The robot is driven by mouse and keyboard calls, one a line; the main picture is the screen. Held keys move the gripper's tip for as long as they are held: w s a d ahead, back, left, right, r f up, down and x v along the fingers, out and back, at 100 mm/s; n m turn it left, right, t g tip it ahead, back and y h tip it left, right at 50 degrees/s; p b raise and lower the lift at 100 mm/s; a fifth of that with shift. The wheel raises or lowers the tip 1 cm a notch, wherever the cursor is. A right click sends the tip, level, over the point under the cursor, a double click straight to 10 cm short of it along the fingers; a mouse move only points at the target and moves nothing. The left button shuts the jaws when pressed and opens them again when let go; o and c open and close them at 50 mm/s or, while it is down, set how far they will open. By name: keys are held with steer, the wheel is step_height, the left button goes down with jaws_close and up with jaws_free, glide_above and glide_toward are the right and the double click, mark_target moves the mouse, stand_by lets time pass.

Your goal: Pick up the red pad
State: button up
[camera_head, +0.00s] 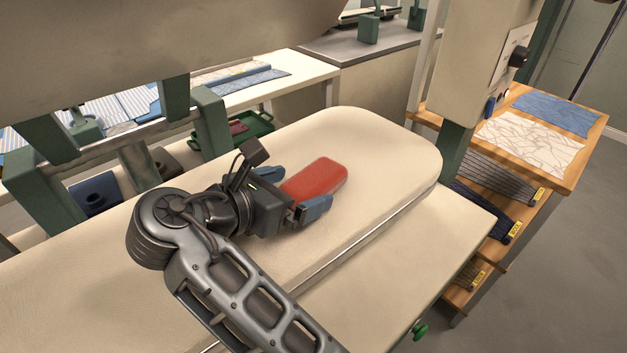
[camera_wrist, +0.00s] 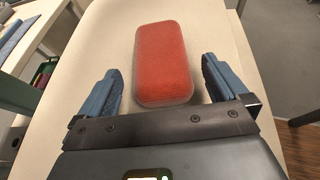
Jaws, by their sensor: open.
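The red pad (camera_head: 318,179) lies flat on the cream padded board (camera_head: 385,150) in the head view. It is a rounded oblong with a paler lower edge. In the wrist view the red pad (camera_wrist: 163,62) lies ahead of my gripper, between the lines of the two fingers. My gripper (camera_head: 300,188) is open, with blue fingertips spread on either side of the pad's near end. In the wrist view my gripper (camera_wrist: 162,85) holds nothing, and a gap shows between each finger and the pad. Part of the pad's near end is hidden by my gripper in the head view.
A large cream press head (camera_head: 150,40) hangs above at upper left. A green post (camera_head: 455,150) stands behind the board's right end. A wooden shelf unit (camera_head: 570,175) with folded cloths is at right. A green tray (camera_head: 250,127) sits behind the board. The board around the pad is clear.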

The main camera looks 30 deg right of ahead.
mark_target(307, 182)
steer(key=shift+x, duration=1.25)
steer(key=shift+s, duration=0.1)
steer(key=shift+c, duration=0.5)
steer(key=c, duration=1)
steer(key=shift+r, duration=0.1)
steer(key=shift+r, duration=0.45)
steer(key=r, duration=0.3)
steer(key=shift+d+r, duration=0.25)
steer(key=s+d+r, duration=0.3)
steer(key=d+r, duration=0.3)
steer(key=d, duration=0.4)
steer(key=shift+d+r+p, duration=0.25)
steer(key=shift+d+p, duration=0.1)
steer(key=shift+p, duration=0.05)
